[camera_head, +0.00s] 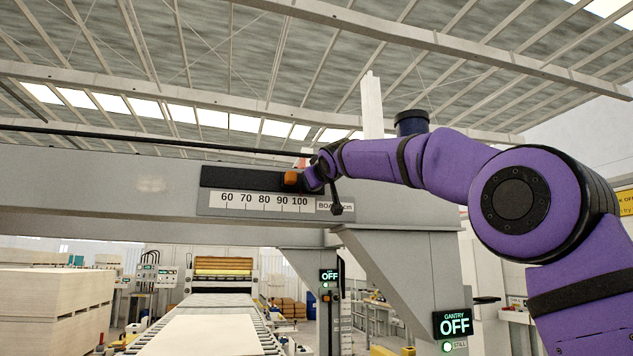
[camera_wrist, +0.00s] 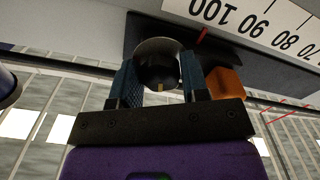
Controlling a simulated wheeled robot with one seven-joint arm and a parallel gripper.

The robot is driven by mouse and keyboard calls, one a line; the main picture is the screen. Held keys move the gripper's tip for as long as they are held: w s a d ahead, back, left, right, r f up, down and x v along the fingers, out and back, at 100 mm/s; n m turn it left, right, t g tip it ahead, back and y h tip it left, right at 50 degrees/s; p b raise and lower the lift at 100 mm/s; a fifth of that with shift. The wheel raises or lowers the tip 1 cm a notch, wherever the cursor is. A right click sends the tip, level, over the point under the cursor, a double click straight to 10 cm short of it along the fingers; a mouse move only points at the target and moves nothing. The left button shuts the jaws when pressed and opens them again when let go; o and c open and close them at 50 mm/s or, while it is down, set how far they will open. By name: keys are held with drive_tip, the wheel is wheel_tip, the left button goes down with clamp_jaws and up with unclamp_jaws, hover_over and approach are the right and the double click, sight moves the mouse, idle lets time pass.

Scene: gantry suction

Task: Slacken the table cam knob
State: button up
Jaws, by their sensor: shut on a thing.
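A round, dark, glossy knob (camera_wrist: 160,60) with a small yellow mark on its near edge sits at the scale slot on the grey beam, in the wrist view. My gripper (camera_wrist: 159,78) has one blue ridged finger on each side of the knob and is shut on it. In the head view my gripper (camera_head: 314,178) is at the right end of the scale and hides the knob. An orange block (camera_wrist: 225,90) is right beside the knob in the wrist view, and it shows just left of my gripper in the head view (camera_head: 291,179).
A white scale (camera_head: 262,203) marked 60 to 100 runs along the beam (camera_head: 100,200). A red pointer (camera_wrist: 202,36) is near 100. A grey post bracket (camera_head: 400,265) stands below my arm. A lit sign (camera_head: 453,324) reads GANTRY OFF. A roller conveyor (camera_head: 205,335) runs beneath.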

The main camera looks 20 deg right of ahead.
idle(0.4)
drive_tip(key=o, duration=0.9)
drive_tip(key=s, duration=1)
drive_tip(key=shift+s, duration=0.4)
drive_tip(key=shift+f, duration=0.1)
drive_tip(key=s+d+f+m+g, duration=0.1)
drive_tip(key=s+f+g, duration=0.3)
drive_tip(key=s+f, duration=0.8)
drive_tip(key=s+d+f+m+g, duration=0.2)
drive_tip(key=s+d+f+g, duration=0.1)
drive_tip(key=s+f, duration=1)
drive_tip(key=s+d+f+m+g, duration=0.2)
drive_tip(key=s+f+g, duration=0.3)
drive_tip(key=s+f, duration=0.8)
drive_tip(key=shift+d+f+g, duration=0.2)
drive_tip(key=shift+f, duration=1.65)
drive_tip(key=shift+d+f+g, duration=0.2)
drive_tip(key=shift+f, duration=1.65)
